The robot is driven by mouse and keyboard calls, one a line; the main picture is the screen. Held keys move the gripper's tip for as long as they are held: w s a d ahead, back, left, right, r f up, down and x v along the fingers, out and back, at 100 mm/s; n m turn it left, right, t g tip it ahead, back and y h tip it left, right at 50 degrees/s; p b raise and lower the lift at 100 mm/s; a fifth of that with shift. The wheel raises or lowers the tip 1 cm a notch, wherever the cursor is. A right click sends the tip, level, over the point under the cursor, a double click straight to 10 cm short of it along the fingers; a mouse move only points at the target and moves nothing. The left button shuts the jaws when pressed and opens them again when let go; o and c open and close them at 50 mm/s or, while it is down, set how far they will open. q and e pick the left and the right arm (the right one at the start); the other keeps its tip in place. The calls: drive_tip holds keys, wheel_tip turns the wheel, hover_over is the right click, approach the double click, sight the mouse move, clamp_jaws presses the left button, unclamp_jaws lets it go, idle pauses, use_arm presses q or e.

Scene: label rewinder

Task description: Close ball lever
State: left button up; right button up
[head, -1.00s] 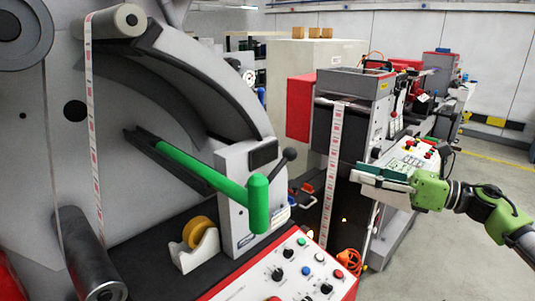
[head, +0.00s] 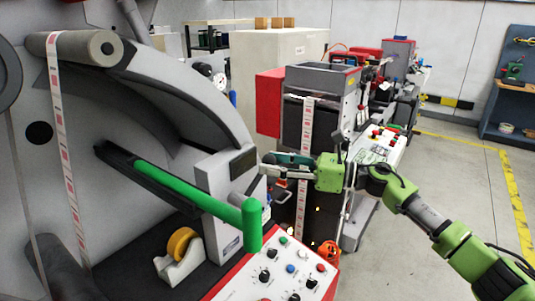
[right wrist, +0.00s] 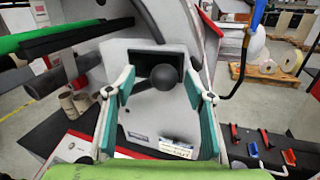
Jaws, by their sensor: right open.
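The ball lever has a black ball knob (head: 268,158) on a short dark arm. It sticks up to the right from the side of a grey box (head: 222,190). My right gripper (head: 279,166) is open, with its fingertips close to the knob from the right. In the right wrist view the ball knob (right wrist: 165,77) shows between the two open green-padded fingers (right wrist: 160,90), in front of a black window on the grey box. The fingers do not visibly touch it. My left gripper is not in view.
A green handle bar (head: 190,190) ends in an upright grip (head: 252,225) just left of and below the lever. A button panel (head: 285,270) and a yellow tape roll (head: 181,242) lie below. Another machine (head: 318,90) stands behind.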

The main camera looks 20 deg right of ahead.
drive_tip(key=shift+w+a+r, duration=0.15)
drive_tip(key=shift+w+a, duration=0.15)
drive_tip(key=shift+a, duration=0.1)
drive_tip(key=shift+w+a, duration=0.25)
drive_tip(key=shift+a, duration=0.05)
drive_tip(key=shift+f, duration=0.2)
